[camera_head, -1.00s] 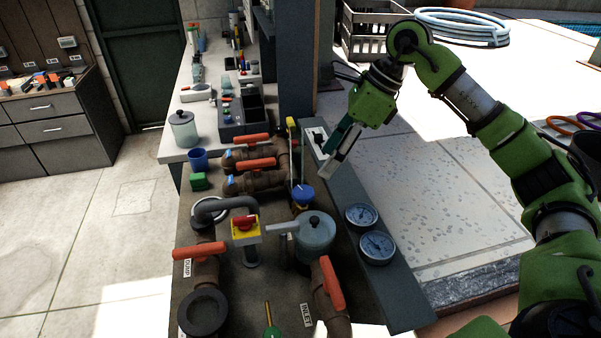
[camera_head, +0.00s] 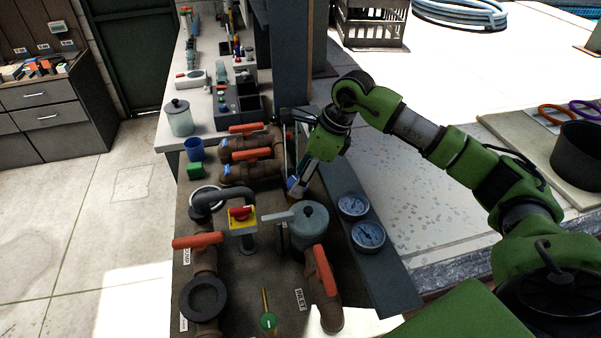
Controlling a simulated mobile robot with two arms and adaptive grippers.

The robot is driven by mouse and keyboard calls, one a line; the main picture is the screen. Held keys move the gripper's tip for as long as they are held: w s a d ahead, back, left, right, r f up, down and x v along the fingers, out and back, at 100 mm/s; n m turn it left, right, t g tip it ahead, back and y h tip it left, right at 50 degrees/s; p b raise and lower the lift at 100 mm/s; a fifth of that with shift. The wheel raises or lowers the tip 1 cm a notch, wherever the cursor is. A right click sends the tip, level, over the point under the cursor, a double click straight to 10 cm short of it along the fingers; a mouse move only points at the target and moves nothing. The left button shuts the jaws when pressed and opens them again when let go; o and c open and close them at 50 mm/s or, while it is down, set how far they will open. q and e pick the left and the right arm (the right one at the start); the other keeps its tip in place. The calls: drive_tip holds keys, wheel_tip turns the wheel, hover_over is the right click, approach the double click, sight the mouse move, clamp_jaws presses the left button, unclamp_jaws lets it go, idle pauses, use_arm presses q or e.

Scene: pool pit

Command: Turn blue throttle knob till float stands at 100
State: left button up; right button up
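The blue throttle knob (camera_head: 292,183) sits low at the pipework, near the inner edge of the grey panel, and is mostly covered by my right gripper. My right gripper (camera_head: 299,186) points down and left with its fingertips at the knob. I cannot tell whether the fingers touch it or how far apart they are. The upright flow meter (camera_head: 289,148) stands just behind the gripper and is partly hidden. Its float and scale are too small to read. My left gripper is not in view.
Orange-handled valves (camera_head: 250,153) lie close left of the gripper. A grey lidded pot (camera_head: 309,222) and two round gauges (camera_head: 368,236) stand in front of it. A red-and-yellow switch (camera_head: 241,216) is to the left. A dark post (camera_head: 290,60) rises behind.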

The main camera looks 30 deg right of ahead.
drive_tip(key=shift+w+f, duration=0.1)
drive_tip(key=shift+f, duration=0.3)
drive_tip(key=c, duration=1.1)
